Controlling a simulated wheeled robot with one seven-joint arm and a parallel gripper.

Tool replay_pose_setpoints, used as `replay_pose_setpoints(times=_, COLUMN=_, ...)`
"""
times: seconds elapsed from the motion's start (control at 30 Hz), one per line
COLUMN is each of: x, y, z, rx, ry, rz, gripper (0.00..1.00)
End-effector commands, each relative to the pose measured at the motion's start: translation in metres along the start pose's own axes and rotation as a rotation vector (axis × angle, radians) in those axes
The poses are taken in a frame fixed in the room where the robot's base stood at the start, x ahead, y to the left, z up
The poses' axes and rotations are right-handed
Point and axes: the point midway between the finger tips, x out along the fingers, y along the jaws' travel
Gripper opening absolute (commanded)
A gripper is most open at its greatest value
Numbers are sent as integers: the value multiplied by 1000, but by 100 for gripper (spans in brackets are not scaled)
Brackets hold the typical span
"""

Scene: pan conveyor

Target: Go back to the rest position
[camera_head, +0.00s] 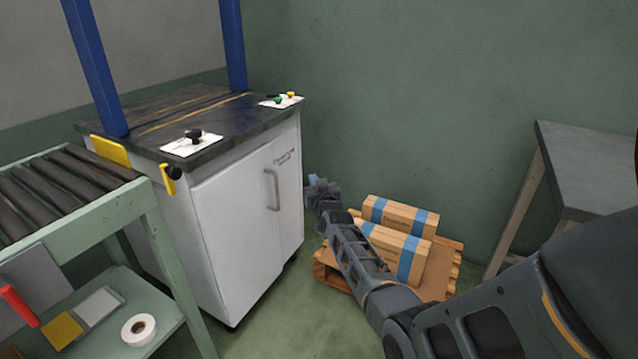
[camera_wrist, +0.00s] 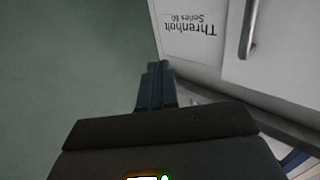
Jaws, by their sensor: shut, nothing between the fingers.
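My gripper (camera_head: 312,180) is at the end of my outstretched arm in the head view, beside the right edge of the white cabinet (camera_head: 240,215). In the wrist view my gripper (camera_wrist: 158,68) has its fingers together with nothing between them. The cabinet door (camera_wrist: 205,35) with its printed label and metal handle (camera_wrist: 249,28) shows to the right of the fingers. I cannot tell the exact gap between the fingers and the cabinet.
Cardboard boxes (camera_head: 402,215) with blue tape lie on a wooden pallet (camera_head: 440,283) behind my arm. A roller conveyor (camera_head: 62,190) stands at the left. A grey table (camera_head: 590,160) stands at the right. Some green floor (camera_head: 285,325) is clear before the cabinet.

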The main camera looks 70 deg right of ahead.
Motion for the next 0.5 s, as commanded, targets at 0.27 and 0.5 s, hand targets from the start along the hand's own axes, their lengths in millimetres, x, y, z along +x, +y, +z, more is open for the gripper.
replay_pose_setpoints(times=0.27, x=-11, y=11, z=0, rx=0, ry=0, rz=1, gripper=0)
replay_pose_setpoints(times=0.5, x=-11, y=10, z=0, rx=1, ry=0, rz=0, gripper=0)
